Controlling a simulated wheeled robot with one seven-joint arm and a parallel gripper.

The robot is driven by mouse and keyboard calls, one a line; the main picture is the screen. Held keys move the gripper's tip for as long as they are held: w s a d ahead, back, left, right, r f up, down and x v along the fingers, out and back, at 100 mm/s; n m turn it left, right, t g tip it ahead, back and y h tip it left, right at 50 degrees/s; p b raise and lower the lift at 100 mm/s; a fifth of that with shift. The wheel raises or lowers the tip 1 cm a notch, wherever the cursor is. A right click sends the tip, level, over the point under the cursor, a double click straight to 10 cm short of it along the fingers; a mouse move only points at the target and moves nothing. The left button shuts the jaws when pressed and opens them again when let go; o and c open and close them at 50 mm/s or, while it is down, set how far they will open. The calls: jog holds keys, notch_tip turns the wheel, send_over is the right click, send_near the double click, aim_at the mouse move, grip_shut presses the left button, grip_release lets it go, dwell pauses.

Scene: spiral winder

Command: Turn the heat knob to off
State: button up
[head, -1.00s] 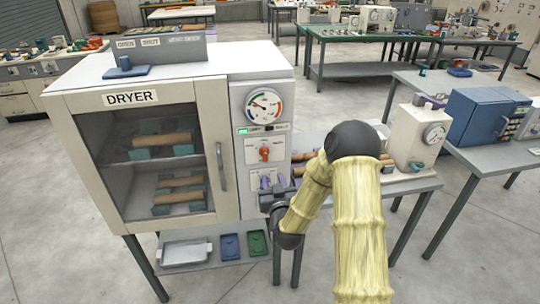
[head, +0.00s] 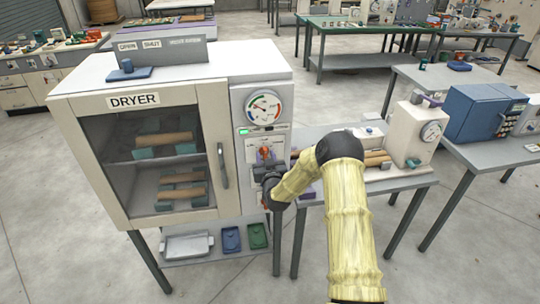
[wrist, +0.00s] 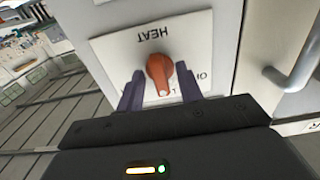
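The heat knob (wrist: 160,72) is orange-red and sits on a white plate (wrist: 112,50) marked HEAT, which appears upside down in the wrist view. In the head view the knob (head: 264,153) shows just above my gripper on the dryer's control panel. My gripper (wrist: 160,88) is open, with one dark purple finger on each side of the knob and a visible gap to it. Part of the plate's lower lettering is hidden by the fingers. The dryer (head: 75,98) is a cream cabinet with a glass door.
A round gauge (head: 263,107) and a small green display sit above the knob. The door handle (head: 222,165) is left of the panel. A side table (head: 400,180) with a white machine (head: 412,135) stands to the right.

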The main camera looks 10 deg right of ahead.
grip_shut()
jog(key=n+b, duration=0.2)
jog(key=b, duration=0.1)
jog(key=n+b, duration=0.2)
jog(key=b, duration=0.2)
jog(key=n+b, duration=0.2)
jog(key=b, duration=0.1)
jog(key=shift+a+f, duration=0.1)
jog(key=shift+f, duration=0.15)
jog(key=n+b, duration=0.3)
jog(key=b, duration=0.2)
jog(key=shift+n, duration=0.4)
jog(key=shift+r+n+b, duration=0.2)
jog(key=shift+n+b, duration=0.9)
jog(key=shift+b, duration=0.1)
jog(key=shift+d, duration=0.2)
